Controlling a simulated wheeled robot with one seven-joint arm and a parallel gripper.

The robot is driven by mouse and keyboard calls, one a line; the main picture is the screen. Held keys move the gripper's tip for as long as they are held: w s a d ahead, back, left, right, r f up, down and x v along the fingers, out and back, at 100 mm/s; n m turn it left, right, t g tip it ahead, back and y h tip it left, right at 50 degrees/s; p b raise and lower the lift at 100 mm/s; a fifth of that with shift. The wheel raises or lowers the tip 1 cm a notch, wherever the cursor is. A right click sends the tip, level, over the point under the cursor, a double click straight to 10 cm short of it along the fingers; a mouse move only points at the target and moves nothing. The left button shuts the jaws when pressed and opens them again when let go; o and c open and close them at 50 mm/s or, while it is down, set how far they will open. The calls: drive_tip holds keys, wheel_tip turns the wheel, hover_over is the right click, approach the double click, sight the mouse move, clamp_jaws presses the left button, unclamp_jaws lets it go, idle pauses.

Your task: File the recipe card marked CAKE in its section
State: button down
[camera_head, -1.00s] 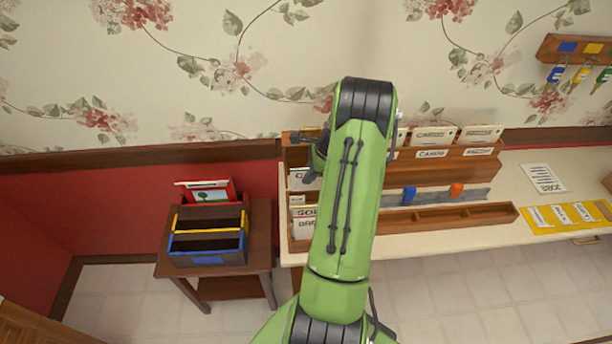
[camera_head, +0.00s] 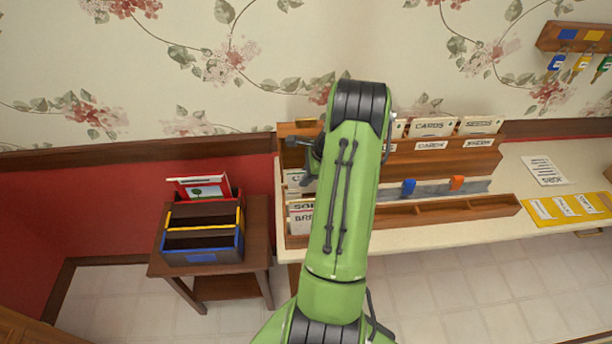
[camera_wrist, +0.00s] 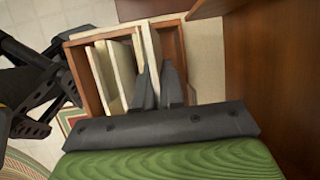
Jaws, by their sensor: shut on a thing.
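In the wrist view, my gripper (camera_wrist: 159,88) reaches into a wooden box (camera_wrist: 178,48) and is shut on a thin cream card (camera_wrist: 152,48) near the box's right wall. Other cream cards (camera_wrist: 105,75) stand in the same box to the left of it. No writing on the held card can be read. In the head view, my green arm hides the gripper and the held card. Beside the arm, a wooden box holds cards (camera_head: 300,207) with partly hidden labels, one starting "SO" and one starting "BR".
A wooden rack with cards marked CARDS (camera_head: 433,127) and SEEDS (camera_head: 481,125) stands right of my arm against the wall. Blue (camera_head: 409,187) and orange (camera_head: 456,184) clips sit below it. A side table (camera_head: 258,235) at left bears a divided box (camera_head: 202,257).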

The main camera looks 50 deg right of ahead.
sight(306, 189)
drive_tip(key=shift+f+b, duration=1.3)
drive_tip(key=shift+f, duration=1.25)
drive_tip(key=c, duration=1.1)
unclamp_jaws()
drive_tip(key=shift+w+f, duration=0.1)
drive_tip(key=shift+c, duration=0.2)
drive_tip(key=p+v, duration=0.2)
drive_tip(key=v, duration=1.4)
drive_tip(key=shift+p, duration=0.4)
drive_tip(key=shift+d, duration=0.15)
